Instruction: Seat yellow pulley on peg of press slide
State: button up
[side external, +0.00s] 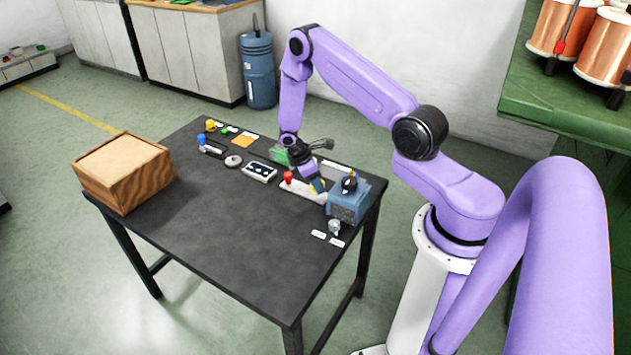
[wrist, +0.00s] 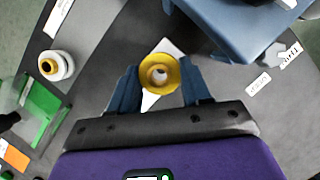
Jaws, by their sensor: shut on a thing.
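The yellow pulley (wrist: 147,72), a round ring with a pale centre, sits between the two blue fingers of my gripper (wrist: 160,85) in the wrist view. My gripper is shut on it. A white strip (wrist: 172,47) shows under and beyond the pulley. In the side view my gripper (side external: 318,186) is low over a long white plate (side external: 305,194), just left of a blue box-shaped machine (side external: 348,203) with a black knob. I cannot tell which part is the press slide. The peg is not visible, and I cannot tell whether the pulley touches anything below.
The blue machine (wrist: 240,22) stands close at the upper right of the wrist view. A wooden box (side external: 125,172) stands far left. The table's front middle is clear.

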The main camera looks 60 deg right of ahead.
jog(key=shift+f, duration=1.2)
jog(key=o, duration=1.1)
jog(key=v, duration=1.7)
jog(key=shift+w+a+r, duration=0.1)
jog(key=shift+a, duration=0.05)
